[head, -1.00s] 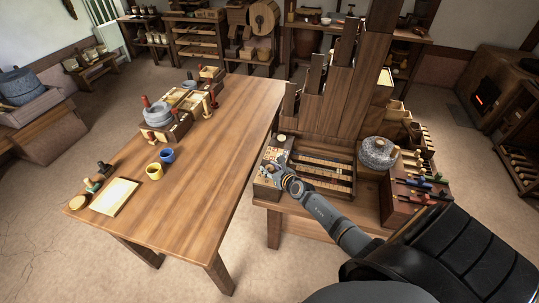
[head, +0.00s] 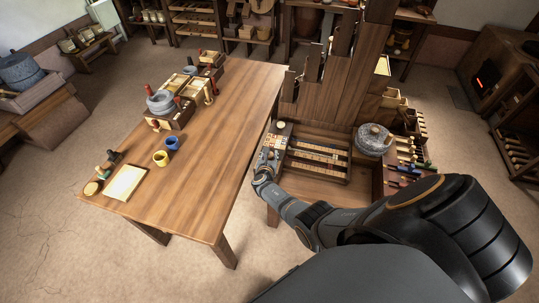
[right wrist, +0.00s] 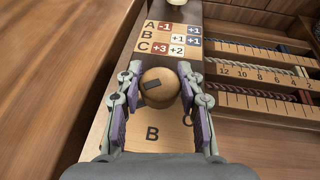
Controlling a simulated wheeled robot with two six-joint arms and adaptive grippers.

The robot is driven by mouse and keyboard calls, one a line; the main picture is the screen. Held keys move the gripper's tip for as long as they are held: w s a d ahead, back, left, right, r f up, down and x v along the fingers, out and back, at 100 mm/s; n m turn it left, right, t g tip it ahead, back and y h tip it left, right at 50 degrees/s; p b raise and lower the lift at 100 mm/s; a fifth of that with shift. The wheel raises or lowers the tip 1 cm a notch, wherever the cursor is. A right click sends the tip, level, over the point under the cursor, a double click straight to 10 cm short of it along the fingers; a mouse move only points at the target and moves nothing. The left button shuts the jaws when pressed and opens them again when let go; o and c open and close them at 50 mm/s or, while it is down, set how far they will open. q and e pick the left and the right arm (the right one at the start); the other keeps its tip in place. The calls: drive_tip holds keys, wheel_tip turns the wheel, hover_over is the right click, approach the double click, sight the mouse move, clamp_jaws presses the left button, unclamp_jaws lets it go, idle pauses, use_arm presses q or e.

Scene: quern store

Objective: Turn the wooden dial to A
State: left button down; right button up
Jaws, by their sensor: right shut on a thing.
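The wooden dial (right wrist: 161,90) is a round, light-brown knob with a dark rectangular mark on its top, left of the middle. It sits on a pale plate (right wrist: 135,148) with the letters B and C showing on the near side; no A shows on this plate, and part of it is hidden by the dial and fingers. My right gripper (right wrist: 160,76) is shut on the dial, one purple-padded finger on each side. In the head view my right gripper (head: 264,172) is at the left end of the rack stand, and it hides the dial. My left gripper is not in view.
A chart (right wrist: 172,40) with rows A, B, C and coloured number tiles lies beyond the dial. Beaded rails (right wrist: 255,72) run to the right. In the head view, a stone quern (head: 374,140) stands right of the rack, and a long table (head: 215,150) stands left.

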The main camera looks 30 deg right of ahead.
drive_tip(key=shift+w+r, duration=0.1)
drive_tip(key=shift+r, duration=0.05)
idle(0.3)
drive_tip(key=o, duration=1.2)
drive_tip(key=shift+s+a, duration=0.25)
drive_tip(key=shift+s, duration=0.1)
drive_tip(key=v, duration=1.1)
drive_tip(key=shift+a+r, duration=0.1)
drive_tip(key=shift+r, duration=0.05)
drive_tip(key=shift+s, duration=0.1)
